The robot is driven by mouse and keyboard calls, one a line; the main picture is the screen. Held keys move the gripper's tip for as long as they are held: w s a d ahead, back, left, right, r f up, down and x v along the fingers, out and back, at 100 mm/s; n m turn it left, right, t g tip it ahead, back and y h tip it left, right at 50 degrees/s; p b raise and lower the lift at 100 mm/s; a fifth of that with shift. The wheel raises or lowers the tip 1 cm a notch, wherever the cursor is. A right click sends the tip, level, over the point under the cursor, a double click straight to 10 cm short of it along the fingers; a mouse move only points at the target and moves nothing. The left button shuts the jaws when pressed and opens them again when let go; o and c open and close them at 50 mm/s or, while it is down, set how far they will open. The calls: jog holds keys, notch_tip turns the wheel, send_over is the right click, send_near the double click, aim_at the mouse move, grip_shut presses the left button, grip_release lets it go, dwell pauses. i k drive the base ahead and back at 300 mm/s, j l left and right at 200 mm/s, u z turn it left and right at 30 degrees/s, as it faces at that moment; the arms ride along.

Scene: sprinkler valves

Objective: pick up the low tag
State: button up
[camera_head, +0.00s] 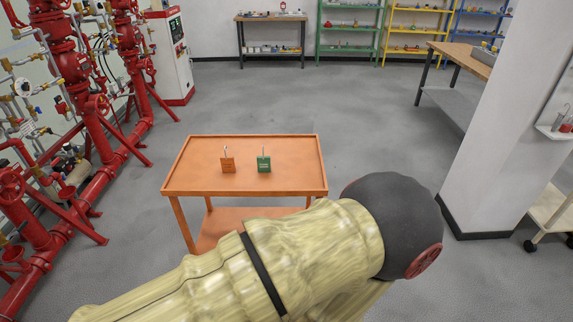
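Two small tags stand on the orange cart (190,178). One is an orange-brown tag (228,165) and the other is a green tag (264,164) to its right. Each has a thin metal loop at its top and small lettering that I cannot read, so I cannot tell which is the low tag. The tags are apart from each other. My arm, in a pale yellow cover, crosses the foreground in front of the cart and ends in a dark rounded part with a red spoked disc. My gripper is not visible.
Red pipes and valves (70,65) line the left side, with a red-and-white cabinet (168,55) behind. A white pillar (500,120) stands at right, beside a wooden bench (462,56). A table (270,19) and shelves (348,28) stand at the back. The floor behind the cart is clear.

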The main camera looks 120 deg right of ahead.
aim_at(227, 163)
jog(key=z, duration=3.6)
jog(key=i+j, duration=0.25)
jog(key=j, duration=0.15)
jog(key=i+j, duration=0.25)
jog(key=j, duration=0.2)
jog(key=i+j, duration=0.2)
jog(key=j, duration=0.2)
jog(key=j+z, duration=0.1)
jog(key=z, duration=0.4)
jog(key=i+j+z, duration=0.1)
jog(key=z, duration=0.35)
jog(key=j+z, duration=0.1)
jog(key=z, duration=0.4)
jog(key=j+z, duration=0.15)
jog(key=z, duration=0.35)
